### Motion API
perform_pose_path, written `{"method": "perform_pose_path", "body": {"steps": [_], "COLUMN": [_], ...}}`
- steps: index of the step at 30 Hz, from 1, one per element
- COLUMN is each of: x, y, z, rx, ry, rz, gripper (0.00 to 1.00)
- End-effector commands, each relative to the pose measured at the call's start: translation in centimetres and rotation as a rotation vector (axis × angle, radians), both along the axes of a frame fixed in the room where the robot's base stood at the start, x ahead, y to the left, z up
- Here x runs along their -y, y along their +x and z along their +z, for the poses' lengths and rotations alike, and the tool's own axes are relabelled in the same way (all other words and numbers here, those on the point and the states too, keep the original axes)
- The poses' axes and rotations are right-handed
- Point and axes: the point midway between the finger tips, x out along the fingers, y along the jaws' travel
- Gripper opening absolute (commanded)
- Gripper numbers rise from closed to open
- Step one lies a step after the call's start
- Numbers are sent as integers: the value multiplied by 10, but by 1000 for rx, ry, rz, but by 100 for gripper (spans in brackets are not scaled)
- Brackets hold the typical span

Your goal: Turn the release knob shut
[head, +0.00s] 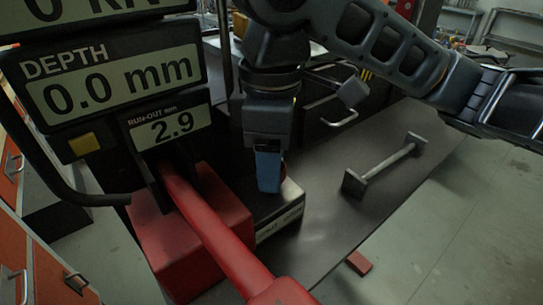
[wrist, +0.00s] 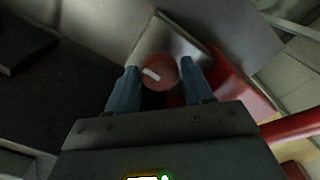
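The release knob (wrist: 160,73) is a round dark-red knob with a white pointer line, seen in the wrist view between my two fingertips. The line slants, from upper left to lower right. My gripper (wrist: 158,82) is open, with one blue finger on each side of the knob and a small gap showing. In the head view my gripper (head: 268,180) points down over a dark box with a pale top (head: 290,200). There the fingers hide nearly all of the knob. I cannot tell how deep the fingertips reach beside it.
A red lever (head: 215,230) runs from a red block (head: 155,250) toward the front, left of my gripper. Display panels (head: 115,75) read depth 0.0 mm and run-out 2.9.

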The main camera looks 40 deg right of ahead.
Motion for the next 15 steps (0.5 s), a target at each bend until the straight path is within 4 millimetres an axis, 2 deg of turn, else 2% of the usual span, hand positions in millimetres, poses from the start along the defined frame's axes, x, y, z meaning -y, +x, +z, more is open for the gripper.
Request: {"method": "perform_pose_path", "body": {"steps": [1,11,15], "x": [0,0,0], "y": [0,0,0], "z": [0,0,1], "rx": [0,0,0], "ry": [0,0,0], "rz": [0,0,-4], "gripper": [46,14,14]}}
